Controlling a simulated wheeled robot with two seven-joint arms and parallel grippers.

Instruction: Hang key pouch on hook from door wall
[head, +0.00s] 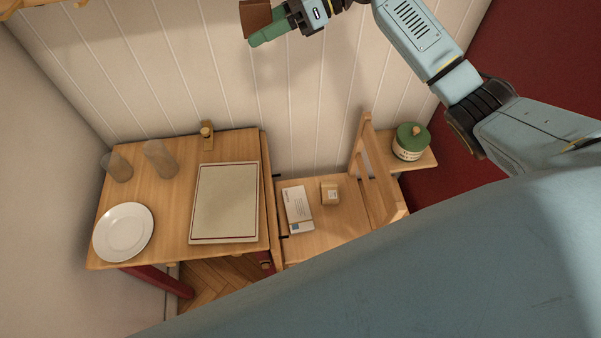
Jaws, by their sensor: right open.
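My right gripper (268,30) is at the top middle, in front of the white plank wall, with its arm coming in from the right. It is open. A small brown thing (256,14), which looks like the key pouch, is at its green fingertips; the top of it meets the picture's edge, and whether it touches a finger is unclear. A wooden rack with pegs (42,5) on the wall shows partly in the top left corner, apart from the gripper. My left gripper is not in view.
Below is a wooden table (215,143) with two glasses (160,160), a white plate (123,232) and a cream board (225,202). Right of it, a wooden chair (335,225) holds a white box (298,208) and a small carton (330,193). A green-lidded jar (410,142) stands farther right.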

